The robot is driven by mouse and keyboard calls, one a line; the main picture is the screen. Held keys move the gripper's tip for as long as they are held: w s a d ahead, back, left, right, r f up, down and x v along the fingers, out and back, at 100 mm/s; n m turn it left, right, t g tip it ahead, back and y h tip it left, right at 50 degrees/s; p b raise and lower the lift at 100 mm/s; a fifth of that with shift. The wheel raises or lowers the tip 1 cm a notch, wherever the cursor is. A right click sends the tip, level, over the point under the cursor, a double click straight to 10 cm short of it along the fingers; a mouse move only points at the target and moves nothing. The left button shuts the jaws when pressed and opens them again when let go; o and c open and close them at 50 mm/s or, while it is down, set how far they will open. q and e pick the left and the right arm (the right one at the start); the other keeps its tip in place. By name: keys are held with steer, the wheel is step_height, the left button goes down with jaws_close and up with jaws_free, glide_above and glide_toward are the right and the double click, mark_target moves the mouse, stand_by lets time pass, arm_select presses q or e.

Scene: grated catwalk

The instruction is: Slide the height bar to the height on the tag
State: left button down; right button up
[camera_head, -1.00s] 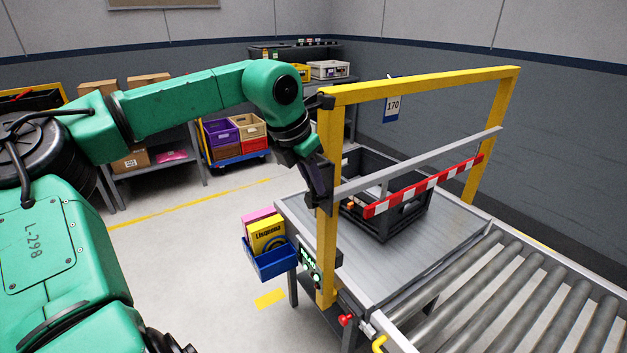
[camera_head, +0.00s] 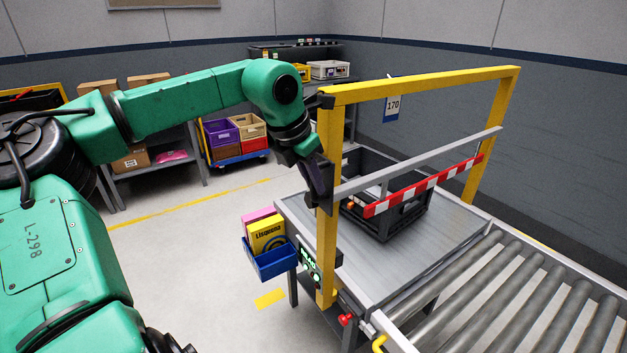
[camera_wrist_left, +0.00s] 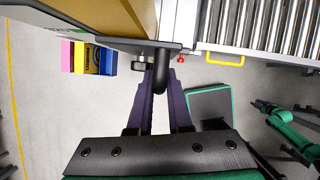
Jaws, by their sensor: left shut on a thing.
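The height bar (camera_head: 420,166) is a grey rail across the yellow frame (camera_head: 420,84), with a red-and-white striped board (camera_head: 425,187) just below it. It sits partway down the posts. The tag (camera_head: 392,106) reads 170 and shows beneath the frame's top beam. My left gripper (camera_head: 319,190) is at the outer side of the near left post, level with the bar. In the left wrist view its purple fingers (camera_wrist_left: 161,95) are shut around a black handle (camera_wrist_left: 161,70) on the bar's mount. Part of my right arm seems to show at that view's right; its jaws are unclear.
A black crate (camera_head: 405,222) stands on the metal table behind the bar. Rollers (camera_head: 500,300) run to the lower right. A blue bin (camera_head: 275,262) with boxes hangs beside the left post, near a control panel (camera_head: 311,265). Floor to the left is clear.

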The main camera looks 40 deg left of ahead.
mark_target(313, 195)
arm_select(q)
step_height(313, 195, down, 5)
steer(key=b, duration=0.3)
steer(key=shift+s+b, duration=0.1)
steer(key=shift+b, duration=0.25)
steer(key=shift+f, duration=0.25)
steer(key=shift+r, duration=0.25)
steer(key=c, duration=0.8)
jaws_free()
steer(key=shift+c, duration=0.2)
steer(key=shift+r, duration=0.1)
steer(key=shift+r, duration=0.35)
steer(key=v, duration=1.3)
steer(key=shift+s+r+b, duration=0.15)
steer(key=shift+r+b, duration=0.15)
steer(key=shift+r, duration=0.05)
